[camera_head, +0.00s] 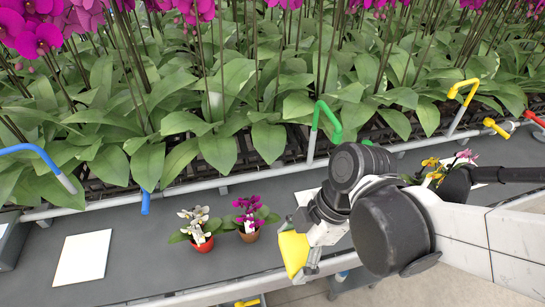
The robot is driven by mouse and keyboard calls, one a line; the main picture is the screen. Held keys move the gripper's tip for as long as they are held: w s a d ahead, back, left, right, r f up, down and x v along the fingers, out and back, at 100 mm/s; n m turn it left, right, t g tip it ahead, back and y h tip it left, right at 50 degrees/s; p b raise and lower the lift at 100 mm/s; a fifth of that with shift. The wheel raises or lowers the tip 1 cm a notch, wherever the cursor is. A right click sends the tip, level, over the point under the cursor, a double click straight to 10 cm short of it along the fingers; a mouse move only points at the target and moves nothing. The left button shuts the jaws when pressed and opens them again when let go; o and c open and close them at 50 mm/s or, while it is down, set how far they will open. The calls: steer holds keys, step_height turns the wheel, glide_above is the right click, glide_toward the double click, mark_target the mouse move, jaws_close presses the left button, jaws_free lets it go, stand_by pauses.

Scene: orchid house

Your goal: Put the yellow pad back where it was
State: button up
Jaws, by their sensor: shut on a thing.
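My gripper (308,266) is shut on the yellow pad (293,252), at the lower middle of the head view. The pad hangs tilted at the fingers, near the front edge of the grey bench (150,262), right of the potted orchids. The wrist and arm hide part of the gripper and the bench behind it. I cannot tell whether the pad touches the bench.
A small white orchid in a red pot (199,241) and a magenta orchid (249,216) stand left of my gripper. A white sheet (83,257) lies further left. Blue (38,155), green (326,118) and yellow (464,89) hooked handles rise along the planted bed.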

steer(key=w+f+b, duration=0.1)
steer(key=w+f, duration=0.1)
steer(key=w, duration=0.1)
steer(key=w+f+b, duration=0.1)
steer(key=w+f, duration=0.1)
steer(key=w, duration=0.2)
steer(key=w+d+f+b, duration=0.1)
steer(key=w+f, duration=0.1)
steer(key=w, duration=0.2)
steer(key=shift+w+f, duration=0.15)
steer(key=shift+f, duration=0.25)
steer(key=shift+f+b, duration=0.9)
steer(key=shift+f, duration=1.1)
steer(key=shift+f, duration=0.1)
steer(key=o, duration=1.1)
